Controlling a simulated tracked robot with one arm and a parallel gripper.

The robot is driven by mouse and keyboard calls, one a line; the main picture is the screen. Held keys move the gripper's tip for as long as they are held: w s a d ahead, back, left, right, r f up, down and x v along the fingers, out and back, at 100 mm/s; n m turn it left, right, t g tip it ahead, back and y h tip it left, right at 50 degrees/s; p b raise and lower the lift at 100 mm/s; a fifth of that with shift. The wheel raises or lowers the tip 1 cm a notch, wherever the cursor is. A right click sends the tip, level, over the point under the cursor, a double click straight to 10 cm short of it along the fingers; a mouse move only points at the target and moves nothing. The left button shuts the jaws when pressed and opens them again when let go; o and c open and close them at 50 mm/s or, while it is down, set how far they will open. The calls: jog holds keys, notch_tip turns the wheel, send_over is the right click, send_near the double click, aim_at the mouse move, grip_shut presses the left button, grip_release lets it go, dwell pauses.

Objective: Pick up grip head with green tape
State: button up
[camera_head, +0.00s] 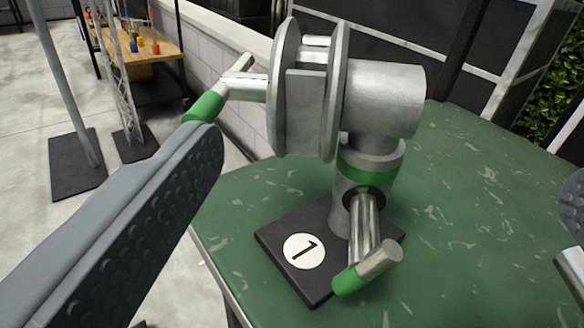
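The grip head (385,100) is a silver metal clamp with a round double-disc head and a T-handle with a green end at the upper left. A band of green tape (368,168) wraps its lower neck, and a second green-ended T-handle sticks out below. It stands upright on a black square base (290,262) marked with a white "1" disc. My gripper (400,165) is open, with the grey padded left finger in front at left and only a bit of the right finger at the right edge. The grip head stands between the fingers, apparently untouched.
The base rests on a worn green table (470,225), whose left edge drops to a pale concrete floor. The table is clear to the right. Metal stands (75,160) and a wooden workbench (148,50) with small coloured items are at the back left. A low block wall runs behind.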

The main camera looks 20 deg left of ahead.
jog(key=f, duration=0.1)
jog(key=b, duration=0.1)
send_near(360, 69)
jog(key=shift+y, duration=0.3)
jog(key=x, duration=0.4)
jog(key=shift+w+a+f, duration=0.1)
jog(key=shift+w+f, duration=0.05)
jog(key=shift+w, duration=0.25)
jog(key=shift+b+x, duration=0.7)
jog(key=shift+x, duration=1.35)
jog(key=shift+w+a, duration=0.1)
jog(key=shift+w, duration=0.5)
jog(key=shift+f, duration=0.1)
jog(key=c, duration=1.8)
